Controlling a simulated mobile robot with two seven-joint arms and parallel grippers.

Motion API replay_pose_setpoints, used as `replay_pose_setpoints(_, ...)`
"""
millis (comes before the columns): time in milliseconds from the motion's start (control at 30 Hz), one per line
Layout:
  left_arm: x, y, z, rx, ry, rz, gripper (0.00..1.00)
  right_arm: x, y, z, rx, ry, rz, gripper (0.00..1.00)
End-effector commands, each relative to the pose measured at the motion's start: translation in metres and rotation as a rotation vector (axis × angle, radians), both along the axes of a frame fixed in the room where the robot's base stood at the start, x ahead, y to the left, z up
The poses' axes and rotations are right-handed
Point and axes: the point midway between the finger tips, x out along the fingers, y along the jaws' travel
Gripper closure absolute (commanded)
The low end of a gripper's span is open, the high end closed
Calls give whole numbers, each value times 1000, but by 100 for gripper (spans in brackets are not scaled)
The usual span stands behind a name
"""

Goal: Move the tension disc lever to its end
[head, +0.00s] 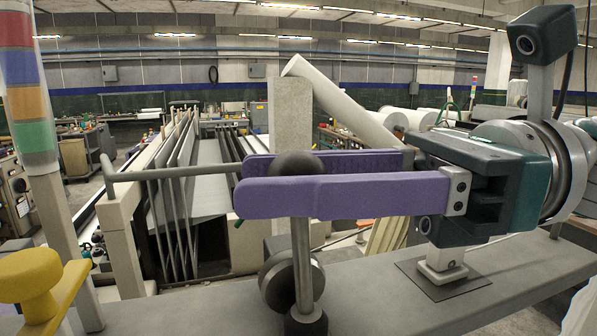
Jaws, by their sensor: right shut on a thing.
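The tension disc lever (302,250) is a metal rod standing roughly upright, topped by a dark ball knob (297,161). Round metal discs (283,283) sit low beside the rod, above a dark round base (306,322). My right gripper (243,183) reaches in from the right with two long purple fingers. It is shut on the lever's knob, with one finger on the near side and one behind. The near finger hides the lower part of the knob and the top of the rod. My left gripper is not in view.
The lever stands on a grey beam (420,298). A yellow knob (30,275) is at the lower left, near a signal tower (25,80) with coloured bands. A grey bar (180,172) and loom frames (180,220) lie behind. A pale post (291,115) rises behind the knob.

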Motion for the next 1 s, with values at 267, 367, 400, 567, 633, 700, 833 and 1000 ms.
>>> replay_pose_setpoints(267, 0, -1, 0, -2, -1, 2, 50, 0, 0, 0, 0, 0, 0, 99)
replay_pose_setpoints(367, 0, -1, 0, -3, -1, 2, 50, 0, 0, 0, 0, 0, 0, 100)
replay_pose_setpoints(400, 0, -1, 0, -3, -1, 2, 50, 0, 0, 0, 0, 0, 0, 100)
replay_pose_setpoints(567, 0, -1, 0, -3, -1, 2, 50, 0, 0, 0, 0, 0, 0, 100)
replay_pose_setpoints(633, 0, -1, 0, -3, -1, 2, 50, 0, 0, 0, 0, 0, 0, 100)
replay_pose_setpoints(700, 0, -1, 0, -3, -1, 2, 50, 0, 0, 0, 0, 0, 0, 100)
replay_pose_setpoints(833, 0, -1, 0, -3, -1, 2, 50, 0, 0, 0, 1, 0, 0, 100)
replay_pose_setpoints(1000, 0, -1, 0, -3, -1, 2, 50, 0, 0, 1, 1, 0, 0, 100)
